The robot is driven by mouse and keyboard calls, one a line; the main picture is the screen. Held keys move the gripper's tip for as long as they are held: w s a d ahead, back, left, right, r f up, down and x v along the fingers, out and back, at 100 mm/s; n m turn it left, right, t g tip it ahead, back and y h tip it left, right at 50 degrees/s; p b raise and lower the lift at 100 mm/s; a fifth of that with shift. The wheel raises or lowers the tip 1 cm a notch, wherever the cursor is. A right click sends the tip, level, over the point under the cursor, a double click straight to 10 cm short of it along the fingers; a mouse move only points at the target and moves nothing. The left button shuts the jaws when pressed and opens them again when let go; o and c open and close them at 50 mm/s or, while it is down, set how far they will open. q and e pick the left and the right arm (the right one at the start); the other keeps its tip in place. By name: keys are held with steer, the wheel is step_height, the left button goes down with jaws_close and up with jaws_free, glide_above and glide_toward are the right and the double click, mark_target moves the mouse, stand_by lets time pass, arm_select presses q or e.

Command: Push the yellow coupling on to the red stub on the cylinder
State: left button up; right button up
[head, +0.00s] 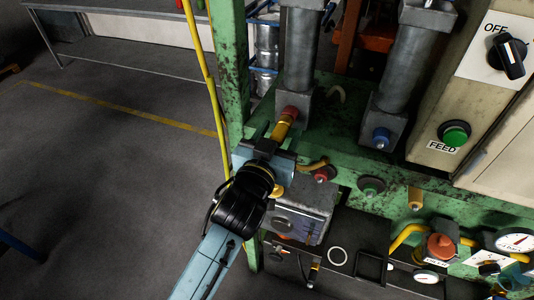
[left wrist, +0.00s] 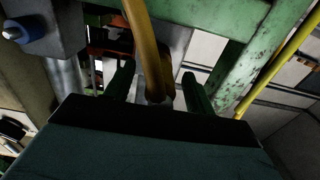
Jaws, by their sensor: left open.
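The yellow coupling (head: 284,127) is at the lower end of the left grey cylinder (head: 298,55), in line with the red stub (head: 290,112). It meets the stub in the head view; how far it is on I cannot tell. My left gripper (head: 270,146) is just below the coupling, at its near end. In the left wrist view my left gripper (left wrist: 158,82) has its two fingers apart, with the yellow hose (left wrist: 152,60) showing between them, clear of both. The red stub is not visible in that view. My right gripper is in neither view.
A second cylinder (head: 406,65) with a blue stub (head: 381,137) stands to the right. The green frame (head: 236,70) and a yellow pipe (head: 205,75) rise at left. A grey box (head: 305,205) sits below my gripper. Open floor lies left.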

arm_select(q)
steer(key=b+v, duration=0.2)
steer(key=v, duration=1)
steer(key=shift+s, duration=0.25)
steer(key=shift+r, duration=0.1)
